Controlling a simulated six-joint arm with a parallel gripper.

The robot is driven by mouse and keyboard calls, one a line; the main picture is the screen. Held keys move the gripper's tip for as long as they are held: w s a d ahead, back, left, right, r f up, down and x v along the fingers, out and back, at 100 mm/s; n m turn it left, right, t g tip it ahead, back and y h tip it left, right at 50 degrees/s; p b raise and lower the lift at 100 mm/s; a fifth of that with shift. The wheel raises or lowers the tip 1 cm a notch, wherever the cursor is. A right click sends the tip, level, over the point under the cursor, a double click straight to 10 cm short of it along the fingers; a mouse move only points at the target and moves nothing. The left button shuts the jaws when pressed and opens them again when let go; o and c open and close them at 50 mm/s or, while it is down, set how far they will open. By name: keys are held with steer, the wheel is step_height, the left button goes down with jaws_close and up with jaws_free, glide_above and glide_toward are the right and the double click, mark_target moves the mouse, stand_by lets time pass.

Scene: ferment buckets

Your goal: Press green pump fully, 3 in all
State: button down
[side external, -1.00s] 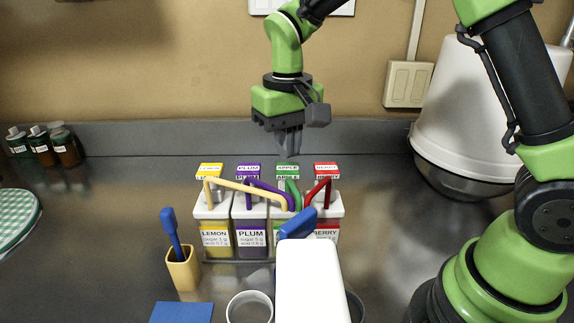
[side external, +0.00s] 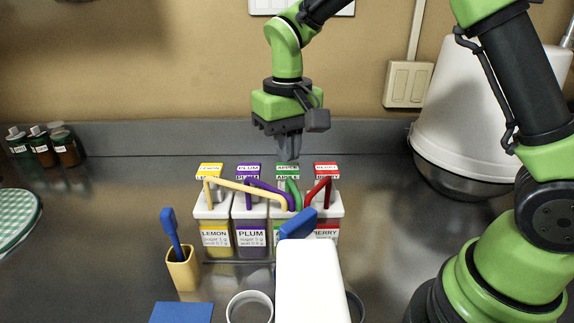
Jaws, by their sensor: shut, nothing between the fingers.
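The green pump (side external: 287,172), with APPLE on its head, stands third from the left in a row of pump buckets. Its green spout (side external: 293,192) bends toward the front. My gripper (side external: 289,158) is shut and empty, pointing down at the green pump's head. Its fingertips are right at or just above the head; I cannot tell whether they touch. The green bucket's front label is mostly hidden behind a blue and white object in front.
Yellow (side external: 210,171), purple (side external: 248,171) and red (side external: 326,171) pumps flank the green one closely. In front are a white box-like object (side external: 309,283), a grey-white cup (side external: 250,307) and a yellow holder (side external: 183,270) with a blue tool.

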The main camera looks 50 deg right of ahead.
mark_target(287, 168)
steer(key=shift+f, duration=1.85)
steer(key=shift+r, duration=2.2)
steer(key=shift+f, duration=0.2)
steer(key=shift+f, duration=2)
steer(key=shift+r, duration=2.2)
